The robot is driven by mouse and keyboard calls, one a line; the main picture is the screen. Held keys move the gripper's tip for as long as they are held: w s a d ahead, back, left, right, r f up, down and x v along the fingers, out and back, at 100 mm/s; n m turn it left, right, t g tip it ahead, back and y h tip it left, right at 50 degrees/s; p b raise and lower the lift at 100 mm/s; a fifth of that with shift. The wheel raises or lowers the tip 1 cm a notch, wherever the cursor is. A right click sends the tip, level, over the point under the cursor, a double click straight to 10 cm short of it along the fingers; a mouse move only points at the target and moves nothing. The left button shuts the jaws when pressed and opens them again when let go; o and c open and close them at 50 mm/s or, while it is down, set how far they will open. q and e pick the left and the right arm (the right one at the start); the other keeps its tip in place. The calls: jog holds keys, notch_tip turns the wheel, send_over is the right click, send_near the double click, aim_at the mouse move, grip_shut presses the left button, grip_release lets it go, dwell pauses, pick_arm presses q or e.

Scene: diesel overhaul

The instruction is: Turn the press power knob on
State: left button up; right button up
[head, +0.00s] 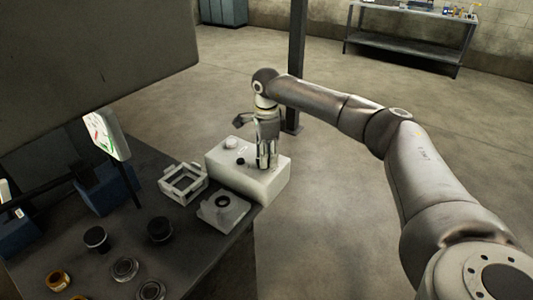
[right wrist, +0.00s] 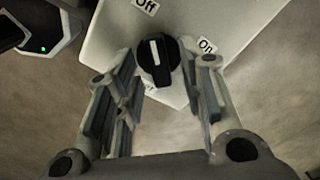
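The press power knob (right wrist: 159,62) is black with a white pointer line, on a white control box (right wrist: 108,32). In the right wrist view the line points up toward an "Off" label (right wrist: 146,5); an "On" label (right wrist: 207,46) is to the right. My right gripper (right wrist: 168,68) is open, its fingers on either side of the knob with visible gaps. In the head view the right gripper (head: 267,163) points down at the right part of the box (head: 262,184) and hides the knob. My left gripper is not in view.
The box stands at the right edge of a dark table (head: 190,255). Beside it are a white open frame (head: 183,196) and a grey block with a round hole (head: 232,218). Several round parts lie nearer. A large dark panel (head: 100,60) fills the upper left. Floor to the right is clear.

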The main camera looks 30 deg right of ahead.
jog(key=shift+c, duration=1)
grip_shut()
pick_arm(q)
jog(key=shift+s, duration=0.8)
